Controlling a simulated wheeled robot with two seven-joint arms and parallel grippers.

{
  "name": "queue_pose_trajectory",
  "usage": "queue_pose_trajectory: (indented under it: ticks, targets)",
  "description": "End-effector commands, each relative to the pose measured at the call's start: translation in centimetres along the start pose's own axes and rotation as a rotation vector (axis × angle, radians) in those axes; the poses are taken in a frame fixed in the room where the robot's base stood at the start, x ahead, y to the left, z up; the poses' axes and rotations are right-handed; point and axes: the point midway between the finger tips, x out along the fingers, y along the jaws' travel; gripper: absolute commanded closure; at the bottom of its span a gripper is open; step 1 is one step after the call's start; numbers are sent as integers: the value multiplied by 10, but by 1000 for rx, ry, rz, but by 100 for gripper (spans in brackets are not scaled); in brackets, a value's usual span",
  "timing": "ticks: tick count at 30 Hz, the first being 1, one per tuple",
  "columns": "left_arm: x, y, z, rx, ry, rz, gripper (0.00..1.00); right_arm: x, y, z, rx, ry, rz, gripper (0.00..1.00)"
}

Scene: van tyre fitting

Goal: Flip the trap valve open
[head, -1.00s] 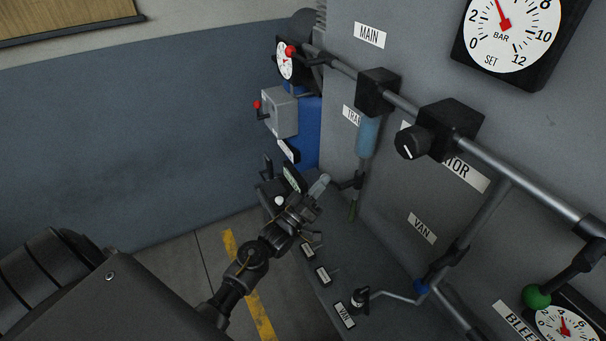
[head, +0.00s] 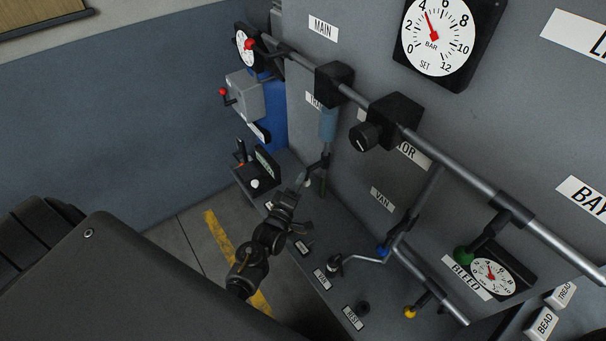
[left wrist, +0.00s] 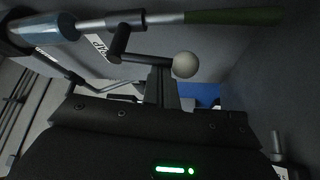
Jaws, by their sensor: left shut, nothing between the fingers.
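The trap's bluish bowl (head: 328,124) hangs from the pipe, below a black block and partly hidden label. Under it is the trap valve (head: 318,166), a small dark fitting. In the left wrist view its black lever (left wrist: 145,59) lies roughly level across the picture and ends in a pale ball knob (left wrist: 185,65). A green tube (left wrist: 230,17) runs on from the trap. My left gripper (head: 300,182) is shut and empty, just below and left of the valve. Its fingers (left wrist: 160,80) are close to the knob; I cannot tell whether they touch. My right gripper is out of view.
The grey panel carries a main pipe (head: 455,165), a regulator knob (head: 365,136), and a set gauge (head: 437,36). The blue-handled van valve (head: 383,250) and green-balled bleed valve (head: 464,256) are lower right. A small device (head: 258,172) stands left of my gripper.

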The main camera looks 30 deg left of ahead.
Motion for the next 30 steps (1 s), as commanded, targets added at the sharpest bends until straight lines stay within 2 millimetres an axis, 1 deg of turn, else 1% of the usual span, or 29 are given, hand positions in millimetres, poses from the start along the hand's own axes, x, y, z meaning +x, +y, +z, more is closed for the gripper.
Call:
queue_pose_trajectory:
  ticks: [12, 30]
  targets:
    - [-5, 1, 7, 0, 2, -1, 100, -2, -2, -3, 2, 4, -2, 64]
    - [-5, 2, 8, 1, 1, 1, 100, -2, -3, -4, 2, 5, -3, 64]
